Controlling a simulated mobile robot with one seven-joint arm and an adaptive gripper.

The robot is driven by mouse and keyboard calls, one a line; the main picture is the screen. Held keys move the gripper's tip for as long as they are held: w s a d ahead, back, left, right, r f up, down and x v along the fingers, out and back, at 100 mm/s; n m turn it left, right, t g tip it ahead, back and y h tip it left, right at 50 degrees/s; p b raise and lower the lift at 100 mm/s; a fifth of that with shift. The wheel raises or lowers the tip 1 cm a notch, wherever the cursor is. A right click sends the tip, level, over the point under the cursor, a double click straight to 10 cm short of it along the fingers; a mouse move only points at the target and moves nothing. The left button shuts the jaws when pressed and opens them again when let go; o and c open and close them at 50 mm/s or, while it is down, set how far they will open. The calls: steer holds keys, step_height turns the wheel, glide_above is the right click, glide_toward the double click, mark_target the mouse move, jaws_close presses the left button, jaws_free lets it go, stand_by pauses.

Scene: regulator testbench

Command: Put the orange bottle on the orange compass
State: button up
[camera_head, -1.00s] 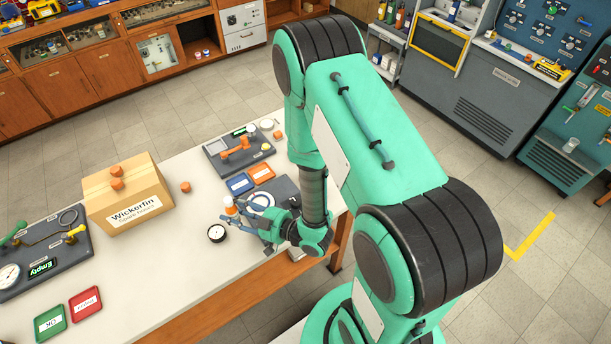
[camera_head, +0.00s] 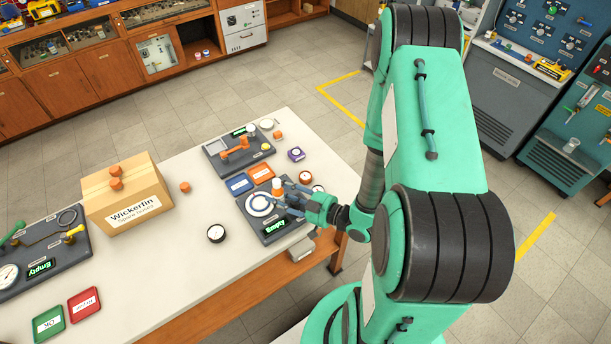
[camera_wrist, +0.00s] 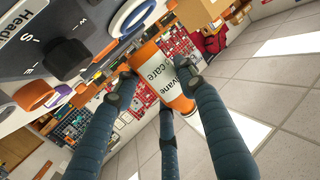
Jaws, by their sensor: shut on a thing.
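My gripper (camera_head: 284,193) is shut on an orange bottle (camera_wrist: 177,82) with a white label. In the head view the bottle (camera_head: 278,188) is held over the right part of a grey panel with a white ring dial (camera_head: 260,203). In the wrist view the bottle is tilted between my fingers. A small round dial with an orange-brown rim (camera_head: 305,177) lies on the table just right of my gripper; it may be the orange compass. An orange-rimmed round thing (camera_wrist: 61,98) also shows in the wrist view, apart from the bottle.
A purple device (camera_head: 296,154) and another small dial (camera_head: 318,188) lie near the table's right edge. Blue (camera_head: 239,183) and orange (camera_head: 262,172) labelled trays sit behind the panel. A black-rimmed dial (camera_head: 216,234) stands left of it. A cardboard box (camera_head: 128,195) stands further left.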

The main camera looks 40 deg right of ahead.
steer(key=s+d+h, duration=0.1)
steer(key=s+d, duration=0.6)
steer(key=d, duration=0.3)
steer(key=shift+d+r+m, duration=0.15)
steer(key=shift+r+m, duration=0.05)
steer(key=shift+m, duration=0.2)
steer(key=shift+s, duration=0.1)
steer(key=b, duration=0.2)
glide_above(307, 173)
steer(key=shift+f, duration=0.75)
steer(key=shift+f+b, duration=0.45)
steer(key=shift+f, duration=1.3)
steer(key=shift+f, duration=0.15)
